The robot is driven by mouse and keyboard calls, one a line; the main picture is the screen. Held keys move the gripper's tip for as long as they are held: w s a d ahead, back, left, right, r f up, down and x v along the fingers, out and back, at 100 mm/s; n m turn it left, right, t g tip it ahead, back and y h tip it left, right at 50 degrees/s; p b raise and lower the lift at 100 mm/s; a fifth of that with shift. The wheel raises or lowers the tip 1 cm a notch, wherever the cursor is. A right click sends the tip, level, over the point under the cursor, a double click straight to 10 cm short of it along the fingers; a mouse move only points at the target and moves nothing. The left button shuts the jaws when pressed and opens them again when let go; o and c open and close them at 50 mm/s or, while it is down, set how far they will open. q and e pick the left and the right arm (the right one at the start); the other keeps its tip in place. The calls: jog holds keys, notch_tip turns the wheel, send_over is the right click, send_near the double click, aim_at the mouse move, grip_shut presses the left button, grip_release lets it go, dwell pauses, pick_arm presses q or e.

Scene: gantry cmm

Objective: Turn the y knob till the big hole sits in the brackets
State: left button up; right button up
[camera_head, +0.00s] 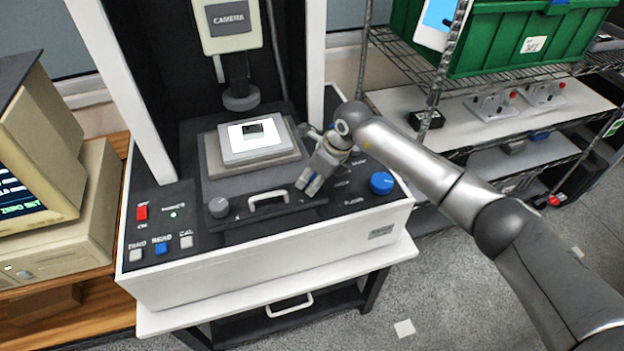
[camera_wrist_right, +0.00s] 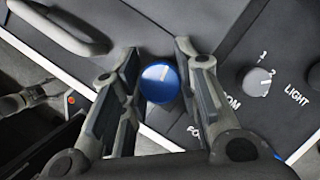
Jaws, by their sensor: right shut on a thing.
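My right gripper (camera_head: 305,184) reaches down to the dark front panel just right of the loop handle, and hides what it holds in the head view. In the right wrist view, the right gripper (camera_wrist_right: 158,85) is shut on a round blue knob (camera_wrist_right: 159,83) with a white pointer line, one finger on each side. No y label shows on it; the lettering near it is partly covered. A lit plate (camera_head: 255,138) with a dark square spot lies under the camera head (camera_head: 230,25). The big hole and the brackets cannot be made out. My left gripper is not in view.
Another blue knob (camera_head: 381,183) stands at the panel's right. A grey knob (camera_head: 219,207) sits left of the handle (camera_head: 268,198). A grey light knob (camera_wrist_right: 257,81) stands right of the gripper. A monitor (camera_head: 35,160) is cut off at the left edge; shelves (camera_head: 480,120) stand at right.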

jog(key=m+t+b, duration=0.1)
jog(key=m+b, duration=0.1)
jog(key=m, duration=0.1)
jog(key=shift+f+m+h+b, duration=0.15)
jog(key=shift+m+h+b, duration=0.15)
jog(key=shift+m+h, duration=0.1)
jog(key=shift+m+t+h+b, duration=0.45)
jog(key=shift+m+b, duration=0.45)
jog(key=shift+m, duration=0.3)
jog(key=shift+r, duration=0.2)
jog(key=o, duration=1)
jog(key=v, duration=1.2)
